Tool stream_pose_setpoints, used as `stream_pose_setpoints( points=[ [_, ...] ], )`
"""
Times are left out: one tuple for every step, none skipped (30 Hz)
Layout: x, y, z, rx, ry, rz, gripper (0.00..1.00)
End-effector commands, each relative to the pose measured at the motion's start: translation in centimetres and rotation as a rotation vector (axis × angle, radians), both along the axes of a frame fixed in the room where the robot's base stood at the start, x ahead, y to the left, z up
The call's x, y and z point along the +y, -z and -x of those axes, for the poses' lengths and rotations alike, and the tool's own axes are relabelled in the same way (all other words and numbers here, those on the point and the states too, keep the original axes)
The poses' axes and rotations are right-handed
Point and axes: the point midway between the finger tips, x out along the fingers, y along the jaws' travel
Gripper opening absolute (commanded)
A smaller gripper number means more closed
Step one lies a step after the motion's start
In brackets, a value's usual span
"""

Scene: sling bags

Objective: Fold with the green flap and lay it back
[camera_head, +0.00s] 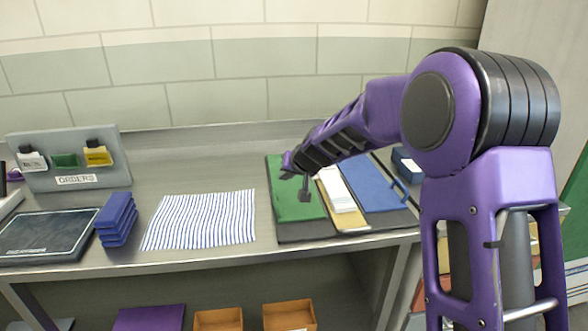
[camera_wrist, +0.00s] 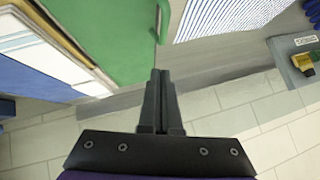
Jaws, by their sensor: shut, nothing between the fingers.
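The green flap (camera_head: 288,192) lies flat at the left of a dark folding board on the metal table. A yellow panel (camera_head: 330,196) with a folded white cloth (camera_head: 336,189) lies beside it, and a blue flap (camera_head: 368,183) is at the right. My gripper (camera_head: 304,190) is shut and empty over the green flap in the head view. In the wrist view, my gripper (camera_wrist: 159,75) has its fingers together by the edge of the green flap (camera_wrist: 110,30). I cannot tell whether the fingertips touch it.
A blue-striped cloth (camera_head: 203,219) lies flat left of the board. A stack of folded blue items (camera_head: 117,219) and a dark tray (camera_head: 48,234) are farther left. An orders rack (camera_head: 72,160) stands at the back left by the wall. Some bare table lies behind the striped cloth.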

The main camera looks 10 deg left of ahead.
Motion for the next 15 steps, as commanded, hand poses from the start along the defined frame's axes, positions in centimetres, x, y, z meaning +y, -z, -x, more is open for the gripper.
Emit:
stream_pose_setpoints(
  points=[
    [0.6,0.9,0.2,0.001,-0.004,0.001,0.00],
    [0.9,1.2,0.3,0.001,-0.005,0.000,0.00],
    [1.3,1.6,0.4,0.001,-0.005,0.000,0.00],
    [1.5,1.9,0.5,0.000,-0.005,0.000,0.00],
    [1.8,2.2,0.6,0.001,-0.004,0.001,0.00],
    [2.0,2.6,0.6,0.001,-0.004,0.001,0.00],
    [2.2,2.9,0.7,0.001,-0.003,0.000,0.00],
    [2.4,3.1,0.7,0.002,-0.004,-0.001,0.00],
    [2.6,3.5,0.8,0.001,-0.005,0.000,0.00],
    [2.8,3.7,0.9,0.001,-0.005,0.000,0.00],
    [2.9,3.9,0.9,0.001,-0.004,-0.001,0.00],
    [3.1,4.2,0.9,0.001,-0.003,0.000,0.00],
    [3.2,4.3,1.0,0.001,-0.003,0.000,0.00],
    [3.2,4.5,1.0,0.001,-0.003,0.000,0.00],
    [3.3,4.7,1.0,0.000,-0.003,0.000,0.00]
  ],
)
